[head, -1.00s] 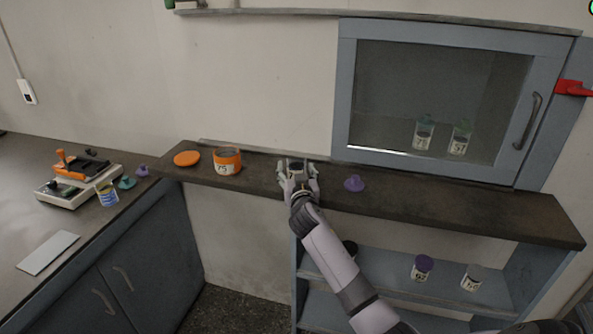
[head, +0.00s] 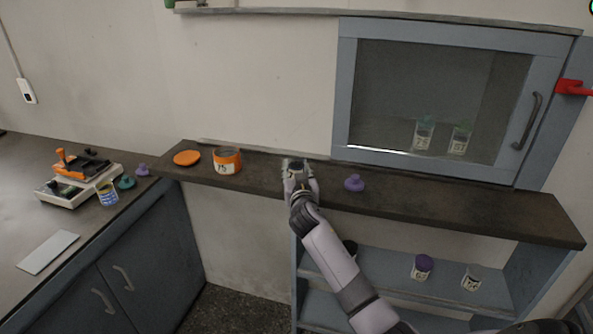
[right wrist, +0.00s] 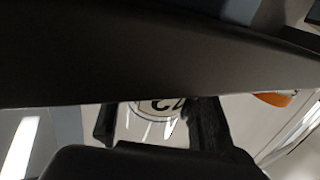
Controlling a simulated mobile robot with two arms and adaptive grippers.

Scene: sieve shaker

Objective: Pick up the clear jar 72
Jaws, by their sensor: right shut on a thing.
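My right gripper (head: 299,178) is over the dark shelf top, shut on the clear jar 72 (head: 296,164). In the head view only the jar's dark upper part shows between the fingers; the gripper hides the rest. In the right wrist view the jar (right wrist: 152,122) is between the two dark fingers, with part of a white label and dark digits showing, only partly readable. I cannot tell whether the jar touches the shelf top. My left gripper is not in view.
On the shelf top (head: 450,210) are an orange jar (head: 227,161), an orange lid (head: 187,158) and a purple lid (head: 354,183). A glass-fronted cabinet (head: 347,100) stands behind on the right. Jars (head: 422,267) sit on the lower shelf. A scale (head: 68,197) is at left.

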